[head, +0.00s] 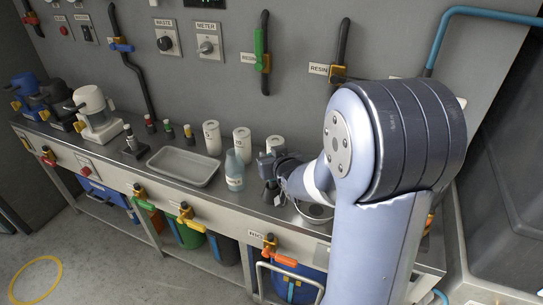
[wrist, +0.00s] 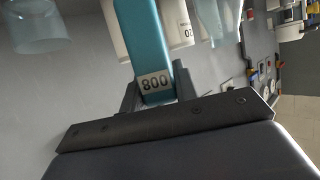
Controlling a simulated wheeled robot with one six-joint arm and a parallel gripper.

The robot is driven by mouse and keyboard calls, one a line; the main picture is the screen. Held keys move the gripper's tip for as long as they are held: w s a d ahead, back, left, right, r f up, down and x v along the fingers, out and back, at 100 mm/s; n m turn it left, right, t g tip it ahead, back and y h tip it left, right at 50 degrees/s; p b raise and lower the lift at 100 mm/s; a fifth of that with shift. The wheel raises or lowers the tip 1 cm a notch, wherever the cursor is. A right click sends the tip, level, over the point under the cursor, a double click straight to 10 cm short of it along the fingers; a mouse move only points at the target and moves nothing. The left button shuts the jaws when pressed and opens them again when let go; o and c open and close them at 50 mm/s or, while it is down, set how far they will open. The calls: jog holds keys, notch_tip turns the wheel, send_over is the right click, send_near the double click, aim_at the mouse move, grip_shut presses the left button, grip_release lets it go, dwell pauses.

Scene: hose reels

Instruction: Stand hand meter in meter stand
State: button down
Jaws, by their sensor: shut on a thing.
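My gripper (head: 272,168) is over the bench, right of the bottle. In the wrist view my gripper (wrist: 155,90) is shut on a teal bar-shaped thing, which I take to be the hand meter (wrist: 142,35). A pale plate on it reads 800. Its far end runs out of the top of that view. In the head view I cannot make it out behind my arm. A small dark upright holder (head: 134,143) left of the tray may be the meter stand, but I cannot be sure.
A shallow grey tray (head: 184,182) and a pale bottle (head: 234,171) stand left of my gripper. White canisters (head: 212,138) line the back. Small dark items with coloured tops (head: 168,129) stand behind the tray. Pump-like units (head: 95,112) fill the left end.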

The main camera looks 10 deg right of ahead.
jog(key=c, duration=1)
grip_release()
jog(key=shift+p+v, duration=0.7)
jog(key=shift+v, duration=4.7)
jog(key=shift+w+r+p+x, duration=0.2)
jog(key=shift+r+x, duration=0.1)
jog(key=shift+x, duration=1.35)
jog(key=shift+w+r+p+x, duration=0.1)
jog(key=shift+r+p+x, duration=0.15)
jog(key=shift+x, duration=1.4)
jog(key=shift+w+r+p+x, duration=0.15)
jog(key=shift+r+x, duration=0.25)
jog(key=shift+x, duration=1.25)
